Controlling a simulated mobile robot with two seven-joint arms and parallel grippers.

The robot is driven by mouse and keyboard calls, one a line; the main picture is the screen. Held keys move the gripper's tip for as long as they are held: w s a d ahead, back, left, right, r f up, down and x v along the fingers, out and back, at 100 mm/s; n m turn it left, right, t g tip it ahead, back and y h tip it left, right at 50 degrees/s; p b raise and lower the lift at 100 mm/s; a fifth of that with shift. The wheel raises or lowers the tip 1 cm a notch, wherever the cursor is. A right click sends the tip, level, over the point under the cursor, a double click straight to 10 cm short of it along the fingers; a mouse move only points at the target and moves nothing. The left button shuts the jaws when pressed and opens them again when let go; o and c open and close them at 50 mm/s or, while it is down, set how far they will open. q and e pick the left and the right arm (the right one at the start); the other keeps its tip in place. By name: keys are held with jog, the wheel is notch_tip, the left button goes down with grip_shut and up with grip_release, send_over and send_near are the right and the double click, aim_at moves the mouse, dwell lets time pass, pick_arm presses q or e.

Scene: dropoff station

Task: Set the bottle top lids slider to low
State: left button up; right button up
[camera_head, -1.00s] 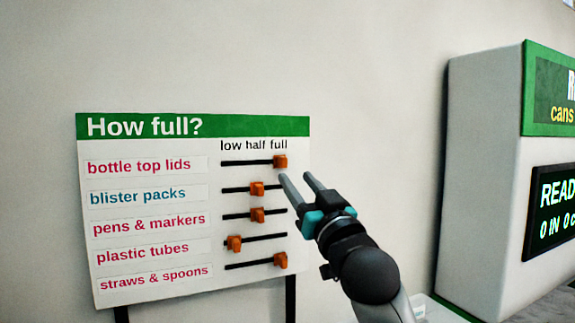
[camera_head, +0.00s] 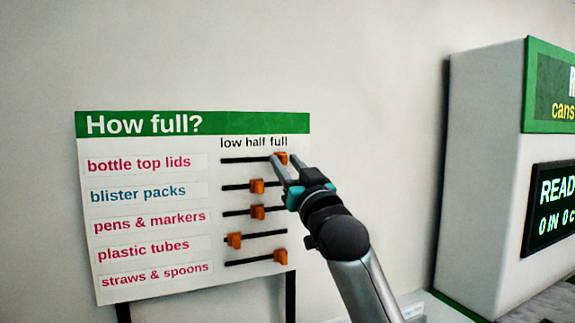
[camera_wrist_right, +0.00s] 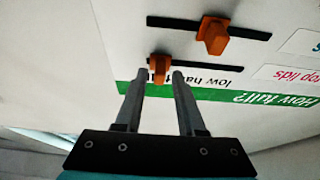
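The "How full?" board (camera_head: 150,290) carries the bottle top lids slider, a black track (camera_head: 245,160) with an orange knob (camera_head: 281,158) at its right end, under "full". My right gripper (camera_head: 284,157) is open, its two grey fingers reaching up to the knob, one on each side in the picture. In the right wrist view, upside down, the same knob (camera_wrist_right: 159,68) shows between the fingertips (camera_wrist_right: 159,73), with a small gap at the sides; whether a finger touches it I cannot tell. My left gripper is not in view.
Below are the sliders for blister packs (camera_head: 257,186), pens & markers (camera_head: 257,212), plastic tubes (camera_head: 234,240) and straws & spoons (camera_head: 281,257). A white and green machine (camera_head: 490,170) stands on the right. Wall space left of the board is clear.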

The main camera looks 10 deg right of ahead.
grip_shut()
dwell(1.1)
